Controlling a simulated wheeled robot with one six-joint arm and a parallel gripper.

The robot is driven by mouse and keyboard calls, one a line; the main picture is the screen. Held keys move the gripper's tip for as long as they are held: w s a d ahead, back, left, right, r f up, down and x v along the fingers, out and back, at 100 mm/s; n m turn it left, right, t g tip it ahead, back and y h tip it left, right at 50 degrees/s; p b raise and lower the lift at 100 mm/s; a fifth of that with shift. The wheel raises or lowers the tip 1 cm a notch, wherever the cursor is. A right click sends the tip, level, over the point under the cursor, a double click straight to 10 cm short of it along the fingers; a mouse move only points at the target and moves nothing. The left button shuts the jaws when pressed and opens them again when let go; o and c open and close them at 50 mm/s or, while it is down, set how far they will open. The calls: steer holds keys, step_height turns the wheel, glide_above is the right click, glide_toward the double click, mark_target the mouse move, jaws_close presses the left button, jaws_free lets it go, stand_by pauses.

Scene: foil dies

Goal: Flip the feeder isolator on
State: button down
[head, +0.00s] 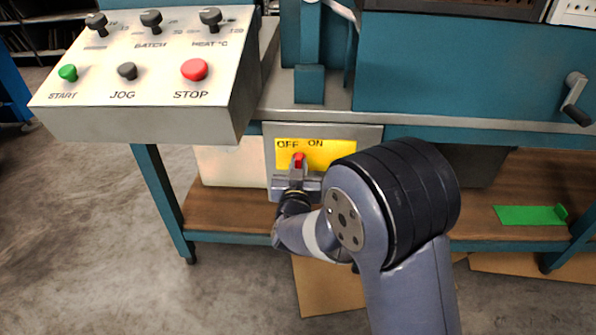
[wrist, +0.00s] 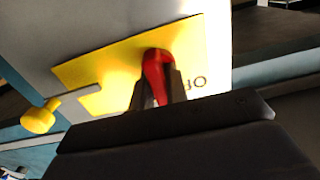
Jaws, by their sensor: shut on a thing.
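The feeder isolator is a grey box (head: 362,134) under the bench top, with a yellow plate (head: 340,156) marked OFF at left and ON at right. Its red handle (head: 299,158) points roughly upward, its tip below and between the two words, nearer OFF. My gripper (head: 298,172) is in front of the plate, shut on the red handle. In the wrist view the red handle (wrist: 155,72) stands between my two dark fingers (wrist: 156,92), against the yellow plate (wrist: 105,75). The lettering there is partly hidden. The handle's base is hidden by my gripper.
A sloped control panel (head: 150,60) with knobs and buttons juts out above left. A crank (head: 575,98) is at the right. A wooden lower shelf (head: 235,212) holds a green piece (head: 528,215). The wrist view shows a yellow knob (wrist: 38,118) beside the plate.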

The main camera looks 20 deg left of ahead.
steer(key=c, duration=1.4)
jaws_free()
steer(key=p+v, duration=0.3)
steer(key=v, duration=0.8)
steer(key=shift+w+a, duration=0.1)
steer(key=shift+w, duration=0.1)
steer(key=b+x, duration=0.3)
steer(key=x, duration=0.7)
steer(key=shift+w+f, duration=0.15)
steer(key=shift+w, duration=0.3)
steer(key=shift+s+r+n+p, duration=0.1)
steer(key=shift+r+n+p, duration=0.2)
steer(key=shift+p, duration=0.2)
steer(key=shift+f+n+p, duration=0.15)
steer(key=shift+n+p, duration=0.15)
steer(key=shift+n, duration=0.2)
